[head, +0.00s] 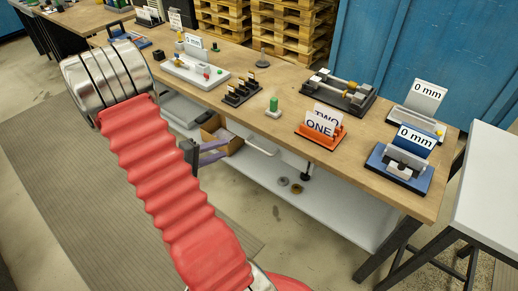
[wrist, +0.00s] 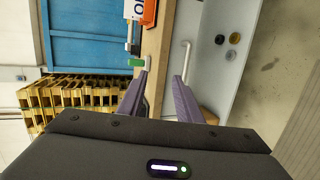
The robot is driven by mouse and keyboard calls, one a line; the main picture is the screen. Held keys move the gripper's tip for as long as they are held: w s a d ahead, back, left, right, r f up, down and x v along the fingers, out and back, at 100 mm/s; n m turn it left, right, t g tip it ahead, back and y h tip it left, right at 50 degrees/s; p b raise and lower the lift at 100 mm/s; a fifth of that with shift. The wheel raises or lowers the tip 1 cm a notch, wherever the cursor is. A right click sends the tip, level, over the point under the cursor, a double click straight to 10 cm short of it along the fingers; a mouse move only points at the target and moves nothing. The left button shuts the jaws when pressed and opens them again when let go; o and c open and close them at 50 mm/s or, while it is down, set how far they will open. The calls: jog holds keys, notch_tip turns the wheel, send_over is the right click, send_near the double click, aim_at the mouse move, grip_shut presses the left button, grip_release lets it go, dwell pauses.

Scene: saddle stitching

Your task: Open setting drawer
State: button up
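My gripper (head: 228,149) is in front of the workbench, below its top edge. In the wrist view, my gripper's two purple fingers (wrist: 160,75) are apart, with nothing held between them. A pale bar handle (head: 262,147) shows under the bench top, to the right of the fingers. In the wrist view the handle (wrist: 186,58) lies just beyond the tip of the right finger, apart from it as far as I can tell. The drawer front is pale and partly hidden by my arm and gripper; no label on it is readable.
A pale lower shelf (head: 330,205) carries small discs. A cardboard box (head: 225,140) is behind my gripper. A white table (head: 490,190) stands at right.

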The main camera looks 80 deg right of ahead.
jog(key=n+t+h, duration=0.2)
send_near(259, 149)
jog(key=w+a, duration=0.2)
jog(key=shift+a+f, duration=0.1)
jog(key=shift+a, duration=0.1)
jog(key=x, duration=1.3)
jog(key=shift+s+d, duration=0.3)
jog(key=shift+s, duration=0.05)
jog(key=shift+c, duration=0.5)
grip_shut()
jog(key=shift+f, duration=0.1)
